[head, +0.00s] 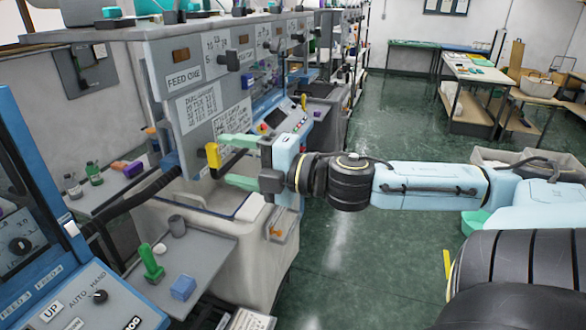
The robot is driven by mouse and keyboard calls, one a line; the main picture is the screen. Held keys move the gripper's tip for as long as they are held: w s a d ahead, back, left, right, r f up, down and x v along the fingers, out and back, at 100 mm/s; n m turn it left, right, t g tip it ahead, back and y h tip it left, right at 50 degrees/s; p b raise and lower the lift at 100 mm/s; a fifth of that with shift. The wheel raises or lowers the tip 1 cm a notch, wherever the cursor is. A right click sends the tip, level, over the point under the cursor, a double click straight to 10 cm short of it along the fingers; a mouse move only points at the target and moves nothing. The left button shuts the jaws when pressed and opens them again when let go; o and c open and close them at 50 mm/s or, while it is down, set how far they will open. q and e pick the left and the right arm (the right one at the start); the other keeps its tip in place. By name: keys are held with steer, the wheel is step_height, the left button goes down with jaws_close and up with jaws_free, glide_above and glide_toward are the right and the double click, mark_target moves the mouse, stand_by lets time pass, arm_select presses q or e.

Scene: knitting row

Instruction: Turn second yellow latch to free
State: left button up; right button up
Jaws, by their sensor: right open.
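A yellow latch (212,155) stands upright on the front of the grey knitting machine (165,70), below the white printed sheets. Another yellow latch (304,102) shows farther back along the row, beside a control panel. I cannot tell from this view alone which one counts as second. My right gripper (238,161) reaches in from the right. Its green fingers are spread apart, one above the other, with their tips close to the nearer latch. Nothing is between the fingers that I can see, and I cannot tell whether a tip touches the latch. My left gripper is out of view.
A grey shelf (205,250) below holds a green peg-like part (151,262), a blue block (183,287) and a grey cup (177,225). A blue control console (75,300) stands at the near left. The green floor (385,130) is open behind my right arm.

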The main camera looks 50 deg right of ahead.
steer(key=shift+s+d+r, duration=0.1)
steer(key=shift+s+d, duration=0.1)
steer(key=shift+s, duration=0.3)
steer(key=p+v, duration=0.2)
steer(key=v, duration=0.7)
